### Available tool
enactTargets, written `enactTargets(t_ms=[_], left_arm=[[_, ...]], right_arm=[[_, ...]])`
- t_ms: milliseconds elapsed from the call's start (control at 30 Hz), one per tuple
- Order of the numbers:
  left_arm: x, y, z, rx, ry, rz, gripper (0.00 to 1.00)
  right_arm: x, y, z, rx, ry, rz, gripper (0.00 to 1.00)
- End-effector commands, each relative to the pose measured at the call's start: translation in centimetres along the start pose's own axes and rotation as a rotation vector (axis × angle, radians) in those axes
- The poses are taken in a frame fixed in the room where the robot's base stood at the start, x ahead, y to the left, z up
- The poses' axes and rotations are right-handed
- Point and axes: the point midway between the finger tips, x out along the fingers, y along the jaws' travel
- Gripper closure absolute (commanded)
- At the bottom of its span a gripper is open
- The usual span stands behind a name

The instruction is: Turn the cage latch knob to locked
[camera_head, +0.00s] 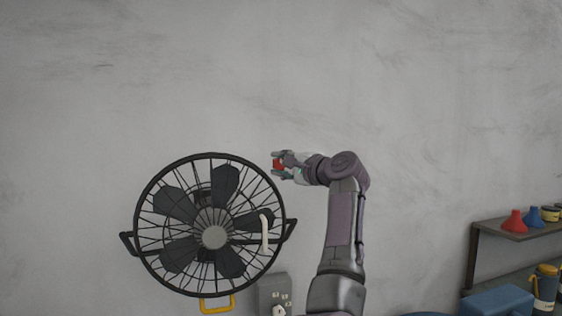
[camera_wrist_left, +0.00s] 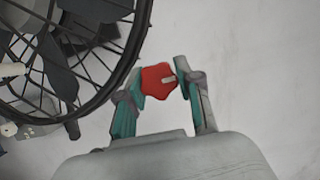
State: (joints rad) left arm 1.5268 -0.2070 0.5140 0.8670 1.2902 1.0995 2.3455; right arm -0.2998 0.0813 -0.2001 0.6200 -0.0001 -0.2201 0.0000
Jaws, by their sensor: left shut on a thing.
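A red lobed knob (camera_head: 278,165) with a pale mark on its face is at the upper right of the fan cage (camera_head: 172,160), just outside the rim. In the left wrist view the red knob (camera_wrist_left: 159,82) sits between the two fingers of my left gripper (camera_wrist_left: 160,88), near the dark cage rim (camera_wrist_left: 115,92). My left gripper (camera_head: 278,165) is shut on the knob, with a finger at either side. My right gripper is not in view.
A white handle (camera_head: 265,235) stands on the cage's right side, and a dark side bracket (camera_head: 290,230) sticks out there. A grey control box (camera_head: 274,292) and a yellow handle (camera_head: 217,304) are below. A shelf (camera_head: 505,231) with funnels is at right. The wall above is clear.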

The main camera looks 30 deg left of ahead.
Motion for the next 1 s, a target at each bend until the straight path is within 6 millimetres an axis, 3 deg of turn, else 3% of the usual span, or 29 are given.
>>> enactTargets(t_ms=[567, 600, 700, 1000], left_arm=[[0.0, 0.15, -0.03, -0.027, 0.0, 0.015, 1.0], [0.01, 0.15, -0.03, -0.027, 0.0, 0.015, 0.59], [0.01, 0.13, -0.02, -0.026, 0.0, 0.014, 0.42], [-0.03, 0.05, -0.02, -0.026, 0.001, 0.012, 0.39]], right_arm=[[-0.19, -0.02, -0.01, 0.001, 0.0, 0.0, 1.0], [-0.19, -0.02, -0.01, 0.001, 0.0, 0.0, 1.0], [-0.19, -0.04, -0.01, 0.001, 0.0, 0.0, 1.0], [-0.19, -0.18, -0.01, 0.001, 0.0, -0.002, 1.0]])
